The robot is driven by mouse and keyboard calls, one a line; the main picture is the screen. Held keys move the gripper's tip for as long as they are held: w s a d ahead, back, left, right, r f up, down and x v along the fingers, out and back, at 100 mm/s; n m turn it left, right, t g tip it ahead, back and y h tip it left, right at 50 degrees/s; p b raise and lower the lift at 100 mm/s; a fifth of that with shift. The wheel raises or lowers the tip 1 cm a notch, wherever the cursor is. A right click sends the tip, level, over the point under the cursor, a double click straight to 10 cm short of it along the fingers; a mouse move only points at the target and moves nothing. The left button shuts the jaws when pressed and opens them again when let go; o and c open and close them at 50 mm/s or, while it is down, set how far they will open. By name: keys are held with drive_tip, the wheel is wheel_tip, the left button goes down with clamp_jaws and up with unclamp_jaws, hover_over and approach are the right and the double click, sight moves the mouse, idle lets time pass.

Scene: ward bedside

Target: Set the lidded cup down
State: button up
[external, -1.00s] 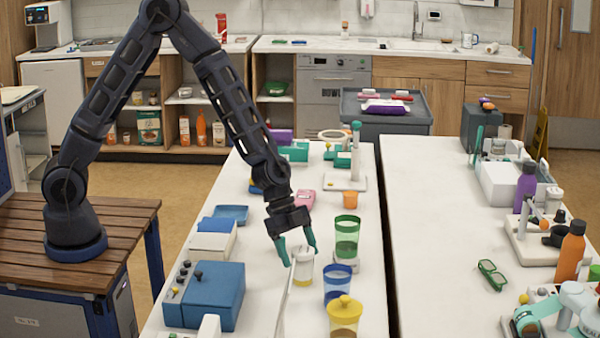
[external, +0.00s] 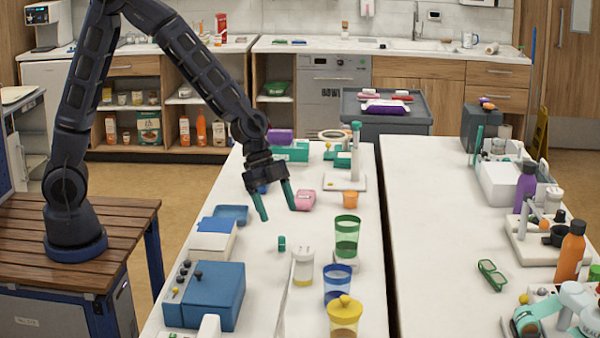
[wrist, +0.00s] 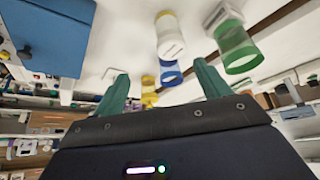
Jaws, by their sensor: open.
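The lidded cup (external: 303,266), with a white lid and a yellowish lower part, stands upright on the white table (external: 255,290). It also shows in the wrist view (wrist: 169,38). My gripper (external: 278,212) is open and empty, raised behind the cup and apart from it. Its two green fingers show spread in the wrist view (wrist: 160,85), with nothing between them at close range.
A blue box (external: 213,297) is at left. A small green item (external: 282,244) lies just behind the cup.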

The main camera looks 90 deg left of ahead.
drive_tip(key=s+d+r+n+y, duration=0.1)
drive_tip(key=s+r+n, duration=0.1)
drive_tip(key=s+r, duration=0.75)
drive_tip(key=s+a+r+n+y, duration=0.1)
drive_tip(key=s+r+n, duration=0.1)
drive_tip(key=s, duration=0.7)
drive_tip(key=s+a+r+n+y, duration=0.1)
drive_tip(key=s+a+r+n, duration=0.1)
drive_tip(key=s+r, duration=0.3)
drive_tip(key=s+a+r+n, duration=0.1)
drive_tip(key=s+r+n, duration=0.1)
drive_tip(key=s, duration=1)
drive_tip(key=shift+s+a+r+y, duration=0.25)
drive_tip(key=shift+s+r+y, duration=0.15)
drive_tip(key=shift+r, duration=0.4)
